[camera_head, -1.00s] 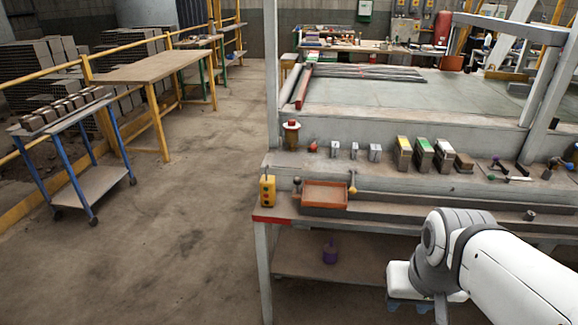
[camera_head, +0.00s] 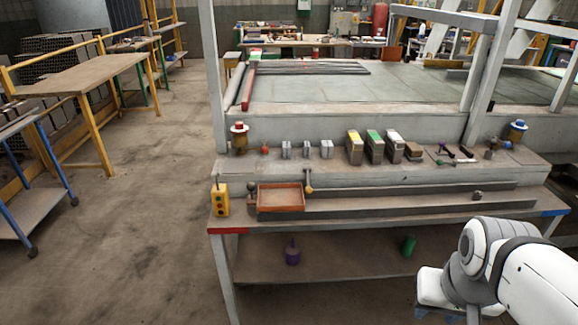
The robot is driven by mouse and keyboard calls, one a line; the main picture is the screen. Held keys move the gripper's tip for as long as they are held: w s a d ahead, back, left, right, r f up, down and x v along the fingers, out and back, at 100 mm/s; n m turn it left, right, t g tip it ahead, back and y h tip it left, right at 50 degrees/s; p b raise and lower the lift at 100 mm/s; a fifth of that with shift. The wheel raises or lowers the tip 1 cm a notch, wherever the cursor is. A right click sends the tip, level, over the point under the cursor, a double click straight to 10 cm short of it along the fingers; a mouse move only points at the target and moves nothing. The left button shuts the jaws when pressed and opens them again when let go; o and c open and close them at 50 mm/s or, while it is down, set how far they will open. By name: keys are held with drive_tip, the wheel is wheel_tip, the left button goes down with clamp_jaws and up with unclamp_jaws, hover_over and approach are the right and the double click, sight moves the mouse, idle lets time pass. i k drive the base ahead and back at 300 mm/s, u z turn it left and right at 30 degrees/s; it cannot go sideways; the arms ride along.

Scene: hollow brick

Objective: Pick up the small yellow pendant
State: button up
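A small yellow pendant (camera_head: 221,200) with coloured buttons stands upright at the front left corner of the workbench (camera_head: 360,213), above its red-painted edge. It is left of an open orange-brown tray (camera_head: 281,197) and apart from it. My white and grey arm reaches in from the lower right. The white block at its end, which looks like my gripper (camera_head: 430,288), is well right of the pendant and nearer to me. Its fingers are not clearly visible, so I cannot see whether it is open or shut. Nothing of mine touches the pendant.
A red-topped beacon (camera_head: 239,137), grey blocks (camera_head: 306,149) and coloured boxes (camera_head: 375,146) line the raised ledge behind. A purple can (camera_head: 292,255) and green cylinder (camera_head: 409,246) sit on the lower shelf.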

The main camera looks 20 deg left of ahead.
sight(219, 193)
drive_tip(key=z, duration=1.75)
drive_tip(key=k, duration=2.15)
drive_tip(key=u, duration=1.2)
drive_tip(key=i, duration=1.5)
drive_tip(key=u, duration=0.05)
